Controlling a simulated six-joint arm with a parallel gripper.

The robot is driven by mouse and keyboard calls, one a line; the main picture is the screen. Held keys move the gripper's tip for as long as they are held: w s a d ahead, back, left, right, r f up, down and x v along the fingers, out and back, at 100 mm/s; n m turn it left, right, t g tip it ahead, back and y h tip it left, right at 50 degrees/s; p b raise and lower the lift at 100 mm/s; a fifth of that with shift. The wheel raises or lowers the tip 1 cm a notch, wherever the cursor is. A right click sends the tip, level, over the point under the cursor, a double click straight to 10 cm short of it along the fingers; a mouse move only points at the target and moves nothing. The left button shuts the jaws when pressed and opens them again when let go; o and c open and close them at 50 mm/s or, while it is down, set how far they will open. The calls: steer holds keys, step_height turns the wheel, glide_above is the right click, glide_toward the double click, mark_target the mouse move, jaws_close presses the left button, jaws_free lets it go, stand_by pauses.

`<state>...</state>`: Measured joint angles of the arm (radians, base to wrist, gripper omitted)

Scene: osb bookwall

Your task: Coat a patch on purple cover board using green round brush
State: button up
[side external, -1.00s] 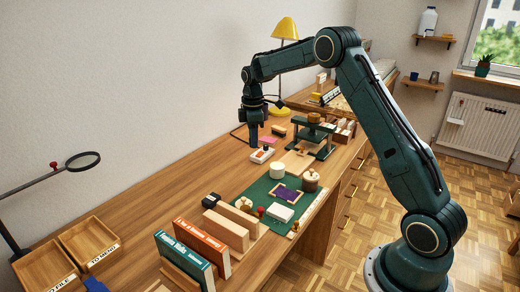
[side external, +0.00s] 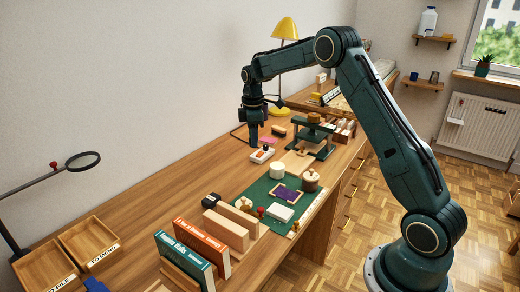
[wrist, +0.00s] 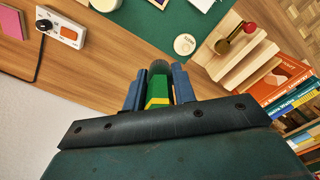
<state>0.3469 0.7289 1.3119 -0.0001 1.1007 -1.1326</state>
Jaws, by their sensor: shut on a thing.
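My gripper (wrist: 157,88) is shut on the green round brush (wrist: 157,95), seen in the wrist view with a green and yellow handle and a grey round tip between the blue fingers. In the side view my gripper (side external: 253,138) hangs over the far part of the desk, just behind a small white device; the brush is not clear there. The purple cover board (side external: 287,193) lies flat on the green mat (side external: 252,190), nearer the camera and to the right of my gripper. The brush is apart from the board.
The white device (side external: 262,154) is close to my gripper. A white pot (side external: 277,171), a brown lidded jar (side external: 310,181) and a white block (side external: 280,213) surround the board. A dark green press (side external: 313,137) stands to the right. Books (side external: 202,246) and wooden blocks stand nearer.

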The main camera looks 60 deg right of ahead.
steer(key=shift+d, duration=0.1)
steer(key=s+d+f+t+y, duration=0.1)
steer(key=d+f, duration=0.2)
steer(key=d, duration=0.4)
steer(key=d+f+t+y, duration=0.1)
steer(key=d+f+t, duration=0.1)
steer(key=d+f, duration=0.2)
steer(key=d, duration=0.3)
steer(key=shift+s+d+f, duration=0.25)
steer(key=shift+s, duration=0.15)
glide_above(276, 166)
steer(key=s+d, duration=0.1)
steer(key=shift+f, duration=3)
steer(key=shift+f, duration=0.65)
steer(key=shift+r, duration=0.15)
step_height(276, 166, up, 7)
stand_by(0.5)
steer(key=shift+a, duration=0.1)
stand_by(0.5)
